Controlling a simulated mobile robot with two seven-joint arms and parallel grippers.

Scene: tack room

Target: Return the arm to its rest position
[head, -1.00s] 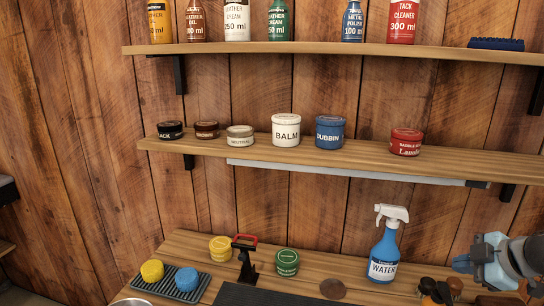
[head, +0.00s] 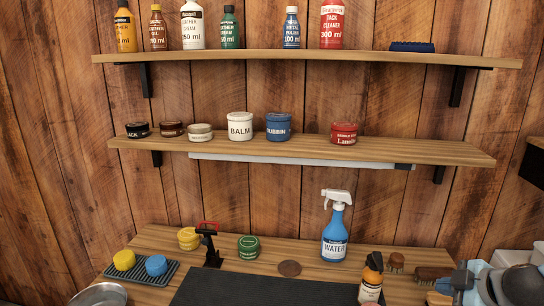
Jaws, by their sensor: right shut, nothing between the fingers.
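My right gripper (head: 450,284) is at the lower right corner, over the right end of the wooden bench (head: 400,252). It is shut with nothing in it, and its blue-grey body is partly cut off by the picture's edge. It shows close to a brown brush (head: 433,274); I cannot tell the gap between them. My left gripper is not in view.
Two shelves (head: 300,152) (head: 300,58) hold jars and bottles above.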

